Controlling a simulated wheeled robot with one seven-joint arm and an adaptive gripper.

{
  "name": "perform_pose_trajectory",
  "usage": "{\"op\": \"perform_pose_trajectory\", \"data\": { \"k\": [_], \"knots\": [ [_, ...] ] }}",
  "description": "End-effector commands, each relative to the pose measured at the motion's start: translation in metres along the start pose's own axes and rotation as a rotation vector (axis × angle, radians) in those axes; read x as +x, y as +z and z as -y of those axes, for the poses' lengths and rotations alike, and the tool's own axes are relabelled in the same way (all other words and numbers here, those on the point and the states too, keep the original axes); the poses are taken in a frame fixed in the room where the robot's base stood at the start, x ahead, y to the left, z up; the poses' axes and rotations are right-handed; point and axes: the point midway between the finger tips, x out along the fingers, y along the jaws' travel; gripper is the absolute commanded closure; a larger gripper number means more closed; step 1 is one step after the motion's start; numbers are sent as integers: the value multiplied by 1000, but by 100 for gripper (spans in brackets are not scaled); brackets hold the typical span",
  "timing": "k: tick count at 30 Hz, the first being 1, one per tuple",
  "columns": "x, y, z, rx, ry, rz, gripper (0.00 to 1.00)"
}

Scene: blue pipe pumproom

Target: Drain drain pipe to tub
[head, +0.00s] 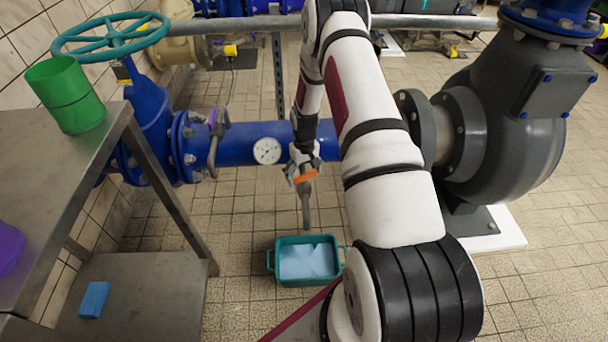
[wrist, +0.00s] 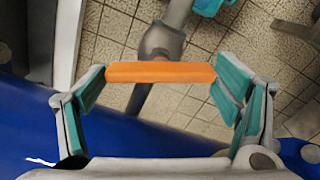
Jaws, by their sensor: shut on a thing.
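The drain valve's orange handle (head: 306,177) sits below the blue pipe (head: 245,137). In the wrist view the orange handle (wrist: 160,72) lies crosswise between the teal finger pads. My gripper (head: 303,172) is shut on it; the wrist view shows my gripper (wrist: 161,80) with one pad at each end. The grey drain spout (head: 306,212) hangs down below the handle. The teal tub (head: 300,282) stands on the floor under the spout, with a light-blue surface inside. A corner of the tub (wrist: 212,5) shows in the wrist view. I cannot tell whether water is running.
A metal table (head: 60,165) with a green cup (head: 66,95) stands at left; a blue block (head: 94,300) lies on its lower shelf. A teal handwheel (head: 112,35) is above the pipe. A large grey pump (head: 500,140) is at right. Floor around the tub is clear.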

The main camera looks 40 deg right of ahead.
Motion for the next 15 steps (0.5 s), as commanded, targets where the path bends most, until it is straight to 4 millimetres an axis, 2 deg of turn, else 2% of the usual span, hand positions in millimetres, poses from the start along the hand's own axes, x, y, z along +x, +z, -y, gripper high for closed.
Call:
{"op": "perform_pose_trajectory", "data": {
  "k": [6,15],
  "knots": [
    [1,-1,0,183,1,-2,45],
    [0,-1,0,364,0,-2,45]
  ]
}}
